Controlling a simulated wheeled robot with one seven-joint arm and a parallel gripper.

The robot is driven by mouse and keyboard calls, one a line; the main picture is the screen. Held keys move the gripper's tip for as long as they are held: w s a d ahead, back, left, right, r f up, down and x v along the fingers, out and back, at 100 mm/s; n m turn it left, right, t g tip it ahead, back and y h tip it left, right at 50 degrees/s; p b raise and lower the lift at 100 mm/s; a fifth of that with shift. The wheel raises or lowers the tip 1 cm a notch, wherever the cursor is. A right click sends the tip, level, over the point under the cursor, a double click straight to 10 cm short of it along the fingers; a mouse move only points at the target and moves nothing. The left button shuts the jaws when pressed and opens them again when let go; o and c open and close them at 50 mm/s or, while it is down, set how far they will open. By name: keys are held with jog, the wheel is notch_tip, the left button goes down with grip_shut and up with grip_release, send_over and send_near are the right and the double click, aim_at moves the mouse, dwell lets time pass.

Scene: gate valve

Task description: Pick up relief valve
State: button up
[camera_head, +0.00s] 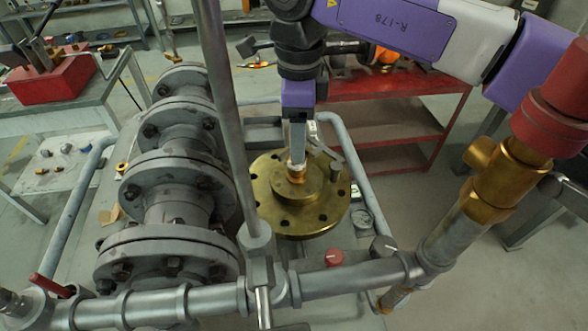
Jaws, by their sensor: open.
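My gripper (297,162) points down over the round brass flange (268,205) in the middle. Its fingertips are at a small brass fitting (297,184) at the flange's centre, and they partly hide it. The jaws are open; whether they touch the fitting cannot be told. A larger brass valve body (497,170) with a red cap stands on a grey pipe at the right, away from my gripper. No label shows which of these is the relief valve.
Grey bolted flanges (165,205) stand left of the brass flange. An upright grey pipe (226,110) rises close to my gripper. A horizontal pipe (335,281) crosses in front. A pressure gauge (364,223) and red knob (334,258) sit nearby. A red shelf (395,125) stands behind.

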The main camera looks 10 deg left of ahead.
notch_tip(320, 180, down, 4)
jog(key=shift+a+f, duration=0.1)
jog(key=shift+f, duration=0.1)
grip_shut()
jog(key=shift+r, duration=0.1)
dwell(1.3)
